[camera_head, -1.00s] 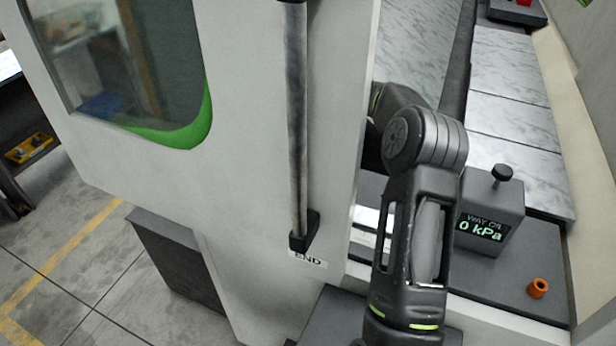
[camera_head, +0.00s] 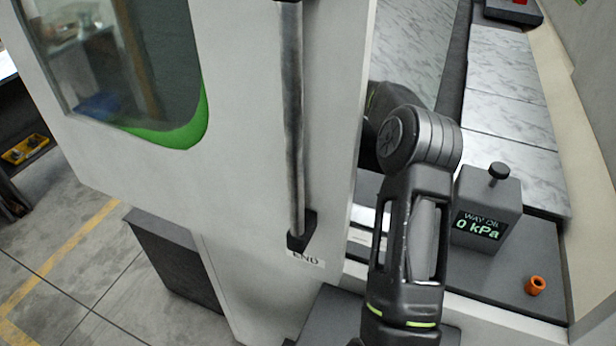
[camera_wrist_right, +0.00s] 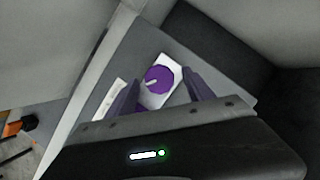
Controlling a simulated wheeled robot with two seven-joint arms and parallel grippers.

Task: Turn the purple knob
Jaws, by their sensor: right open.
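In the right wrist view the purple knob (camera_wrist_right: 158,80) is a round disc with a pale pointer mark on a white plate (camera_wrist_right: 168,69). My right gripper (camera_wrist_right: 160,80) is open, its two fingers on either side of the knob in the picture. I cannot tell how far the fingertips are from the knob, and no contact shows. In the head view my right arm reaches behind the machine door, and its gripper and the knob are hidden. My left gripper does not show.
The white machine door (camera_head: 245,130) with its long handle (camera_head: 291,120) fills the middle. A grey box (camera_head: 486,207) reading "0 kPa" with a black knob stands at the right. An orange cylinder (camera_head: 535,286) sits beside it. A white labelled strip (camera_wrist_right: 110,101) lies left of the purple knob.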

